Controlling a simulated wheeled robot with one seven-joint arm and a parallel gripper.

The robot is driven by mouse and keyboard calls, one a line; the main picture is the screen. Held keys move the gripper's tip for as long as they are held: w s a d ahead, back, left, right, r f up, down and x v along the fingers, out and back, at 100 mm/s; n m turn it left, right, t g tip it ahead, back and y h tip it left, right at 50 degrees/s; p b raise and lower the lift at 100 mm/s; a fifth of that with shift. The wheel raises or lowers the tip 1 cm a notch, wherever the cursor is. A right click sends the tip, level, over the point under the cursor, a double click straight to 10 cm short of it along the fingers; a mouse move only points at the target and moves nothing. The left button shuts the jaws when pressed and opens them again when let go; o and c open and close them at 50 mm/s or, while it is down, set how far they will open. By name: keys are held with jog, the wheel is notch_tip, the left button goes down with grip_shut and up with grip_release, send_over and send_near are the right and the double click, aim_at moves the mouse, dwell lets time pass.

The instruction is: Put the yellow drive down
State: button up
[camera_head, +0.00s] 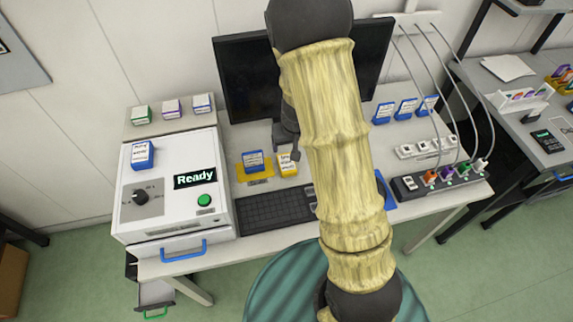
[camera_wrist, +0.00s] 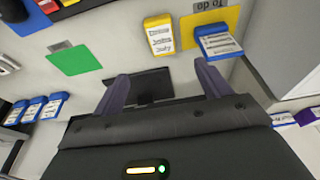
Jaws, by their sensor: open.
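The yellow drive (camera_head: 287,163) with a white label stands on the desk, just right of a blue drive (camera_head: 253,160) on the yellow mat (camera_head: 246,181). In the wrist view the yellow drive (camera_wrist: 158,37) is beyond my fingertips, roughly centred between them. The blue drive (camera_wrist: 218,42) and yellow "To do" mat (camera_wrist: 196,17) are to its right there. My gripper (camera_wrist: 161,71) is open and empty, with its two purple-grey fingers apart. In the head view my arm hides part of the desk, and the fingers are hard to make out.
A keyboard (camera_head: 268,212) lies in front of the drives, and a monitor (camera_head: 247,80) stands behind. A white machine reading "Ready" (camera_head: 160,190) stands left. Several blue drives (camera_head: 383,113) stand at the back right. A green mat (camera_wrist: 75,58) lies bare in the wrist view.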

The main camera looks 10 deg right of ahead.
jog(key=b, duration=0.3)
send_over(287, 162)
jog(key=s, duration=0.3)
jog(key=x, duration=0.3)
jog(key=s+x, duration=0.1)
jog(key=x, duration=0.2)
jog(key=s+x, duration=0.1)
jog(key=x, duration=0.1)
jog(key=shift+w+f, duration=0.15)
jog(key=shift+f, duration=0.5)
jog(key=shift+w+f, duration=0.1)
jog(key=shift+f, duration=0.15)
jog(key=shift+d, duration=0.1)
jog(key=b+x, duration=0.1)
jog(key=x, duration=0.1)
jog(key=b+x, duration=0.1)
jog(key=x, duration=0.2)
jog(key=shift+w+f, duration=0.15)
jog(key=shift+w, duration=0.15)
jog(key=shift+s+a, duration=0.15)
jog(key=shift+a, duration=0.15)
jog(key=shift+d, duration=0.1)
jog(key=c, duration=1.2)
jog(key=shift+c, duration=0.2)
